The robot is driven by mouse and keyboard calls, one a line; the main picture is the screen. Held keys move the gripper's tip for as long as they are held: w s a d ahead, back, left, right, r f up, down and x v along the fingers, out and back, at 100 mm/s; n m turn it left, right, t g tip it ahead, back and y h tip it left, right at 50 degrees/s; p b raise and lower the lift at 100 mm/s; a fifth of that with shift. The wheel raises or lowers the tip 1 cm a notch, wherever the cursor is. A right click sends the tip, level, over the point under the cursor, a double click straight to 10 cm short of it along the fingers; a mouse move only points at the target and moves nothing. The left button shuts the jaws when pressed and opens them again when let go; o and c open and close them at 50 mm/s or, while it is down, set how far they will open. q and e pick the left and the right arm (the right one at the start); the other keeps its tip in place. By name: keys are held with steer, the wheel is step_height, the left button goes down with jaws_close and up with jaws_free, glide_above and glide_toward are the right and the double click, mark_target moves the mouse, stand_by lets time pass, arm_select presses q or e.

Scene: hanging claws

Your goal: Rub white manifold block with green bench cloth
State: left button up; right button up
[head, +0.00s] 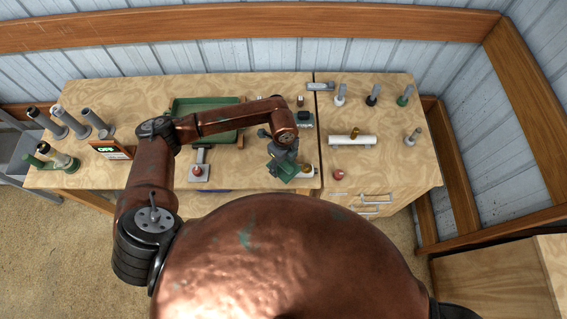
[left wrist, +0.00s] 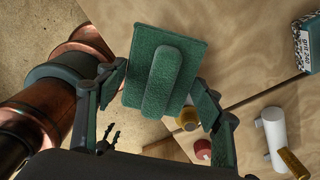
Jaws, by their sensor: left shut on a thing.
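The green bench cloth (left wrist: 165,72) is a flat pad with a raised ridge along its middle. My left gripper (head: 283,163) is shut on it, with fingers at either side in the left wrist view. The cloth also shows in the head view (head: 284,172), tilted above the near part of the bench. The white manifold block (head: 345,140) lies on the right part of the bench with a brass piece on it, apart from the cloth. A white body with a brass piece, likely this block, shows at right in the left wrist view (left wrist: 273,137). My right gripper is not in view.
A green tray (head: 181,107) stands behind my left arm. A red knob (head: 338,174) is near the front edge, and several upright handled tools (head: 373,95) line the back right. Grey tubes (head: 92,118) stand at left. Bare bench surrounds the block.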

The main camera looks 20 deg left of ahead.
mark_target(294, 166)
arm_select(q)
steer(key=shift+f, duration=0.2)
steer(key=shift+d, duration=0.1)
steer(key=shift+w+d+r+b, duration=0.1)
steer(key=shift+w+d+b, duration=0.15)
steer(key=shift+d, duration=0.55)
steer(key=shift+w+d+b, duration=0.2)
steer(key=shift+d+b, duration=0.05)
steer(key=shift+d, duration=0.55)
steer(key=shift+w+d+b, duration=0.25)
steer(key=shift+d+b, duration=0.05)
steer(key=shift+d, duration=0.5)
steer(key=shift+w+d+b, duration=0.2)
steer(key=shift+d+b, duration=0.05)
steer(key=shift+d, duration=0.55)
steer(key=shift+a, duration=0.15)
steer(key=shift+s+a+p, duration=0.2)
steer(key=shift+a, duration=0.4)
steer(key=shift+s+a+p, duration=0.15)
steer(key=shift+a, duration=0.45)
steer(key=shift+s+a+f, duration=0.1)
steer(key=shift+s+a, duration=0.1)
steer(key=shift+a, duration=0.45)
steer(key=shift+s+a+f, duration=0.1)
steer(key=shift+s+a, duration=0.1)
steer(key=shift+a, duration=0.45)
steer(key=shift+s+a+f, duration=0.1)
steer(key=shift+s+a, duration=0.1)
steer(key=shift+a, duration=0.45)
